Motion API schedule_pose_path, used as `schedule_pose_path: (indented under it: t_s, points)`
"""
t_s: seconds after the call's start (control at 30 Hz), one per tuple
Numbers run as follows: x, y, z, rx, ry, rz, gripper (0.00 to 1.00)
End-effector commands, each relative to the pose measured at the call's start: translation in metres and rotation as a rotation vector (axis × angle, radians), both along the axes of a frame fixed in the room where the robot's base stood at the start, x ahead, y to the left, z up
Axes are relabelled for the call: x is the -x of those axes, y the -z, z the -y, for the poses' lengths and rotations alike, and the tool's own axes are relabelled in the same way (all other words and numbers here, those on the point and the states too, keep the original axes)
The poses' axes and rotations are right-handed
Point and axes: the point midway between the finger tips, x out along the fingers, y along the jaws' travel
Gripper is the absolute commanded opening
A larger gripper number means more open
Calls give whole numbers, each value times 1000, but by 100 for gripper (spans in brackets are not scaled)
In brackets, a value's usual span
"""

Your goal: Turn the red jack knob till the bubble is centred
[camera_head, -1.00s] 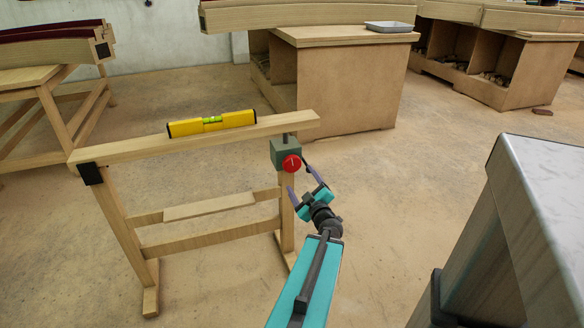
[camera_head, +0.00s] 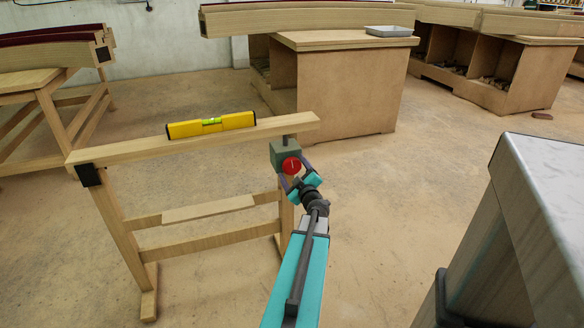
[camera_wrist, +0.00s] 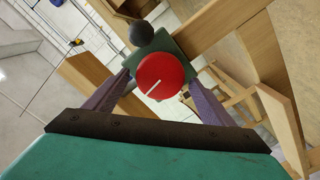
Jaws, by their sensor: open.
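The red jack knob (camera_head: 292,165) is round with a white line on its face. It sits on the front of a grey-green jack block (camera_head: 281,153) under the right end of the wooden beam (camera_head: 130,152). The yellow spirit level (camera_head: 211,124) lies on the beam; its green vial shows, but the bubble's exact place is too small to tell. My gripper (camera_head: 293,180) is open at the knob. In the wrist view the knob (camera_wrist: 160,76) appears between the two purple fingers, one on each side; I cannot tell whether they touch it.
A grey metal-topped bench (camera_head: 550,190) stands close at the right. A wooden cabinet (camera_head: 345,90) with a grey tray (camera_head: 388,29) is behind the trestle. Another wooden stand (camera_head: 50,85) is at the left. The floor between is clear.

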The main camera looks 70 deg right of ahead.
Motion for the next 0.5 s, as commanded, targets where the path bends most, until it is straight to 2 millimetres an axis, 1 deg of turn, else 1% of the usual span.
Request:
schedule_pose_path:
  t_s: [0.03, 0.2, 0.5]
  points:
    - [-4, 1, 5, 0, 0, 0, 77]
    - [-9, 1, 12, -1, 1, 0, 77]
    - [-12, 0, 14, -1, 1, 0, 77]
